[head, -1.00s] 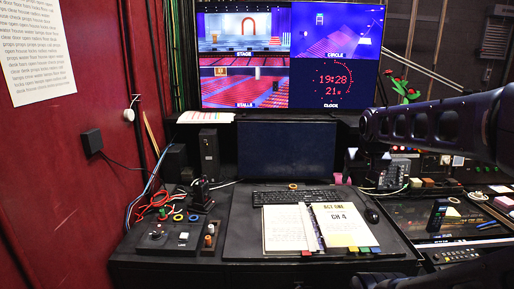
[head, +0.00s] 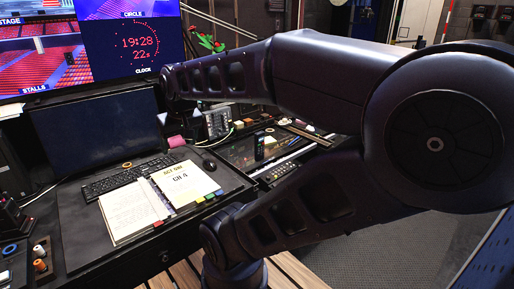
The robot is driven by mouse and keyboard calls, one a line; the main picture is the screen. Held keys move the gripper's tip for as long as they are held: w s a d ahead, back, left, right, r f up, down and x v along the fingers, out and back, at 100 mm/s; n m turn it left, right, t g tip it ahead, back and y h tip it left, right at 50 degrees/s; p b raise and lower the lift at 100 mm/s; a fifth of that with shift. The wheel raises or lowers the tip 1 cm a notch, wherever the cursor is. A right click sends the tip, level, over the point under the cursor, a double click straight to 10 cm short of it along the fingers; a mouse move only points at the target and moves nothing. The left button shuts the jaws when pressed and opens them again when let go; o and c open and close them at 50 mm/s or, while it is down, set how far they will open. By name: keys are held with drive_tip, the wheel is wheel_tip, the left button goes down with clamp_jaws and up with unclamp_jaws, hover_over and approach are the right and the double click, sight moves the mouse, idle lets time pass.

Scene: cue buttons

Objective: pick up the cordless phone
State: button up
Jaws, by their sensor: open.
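A dark, slim upright handset, which looks like the cordless phone (head: 259,146), stands on the right part of the desk in the head view. It is small here, so its details are hard to make out. My gripper (head: 180,113) shows only as two pale tips just below the far end of my arm. The tips are apart, with nothing visible between them. They are to the left of the phone in the picture and not touching it. My arm hides the rest of the gripper.
A keypad unit (head: 217,122) stands between the gripper tips and the phone. A flat black keyed device (head: 277,172) lies in front of the phone. An open script (head: 160,200), keyboard (head: 125,176) and mouse (head: 208,163) are to the left. A dark monitor (head: 97,133) stands behind.

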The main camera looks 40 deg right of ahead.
idle(0.3)
drive_tip(key=c, duration=0.4)
drive_tip(key=shift+c, duration=0.2)
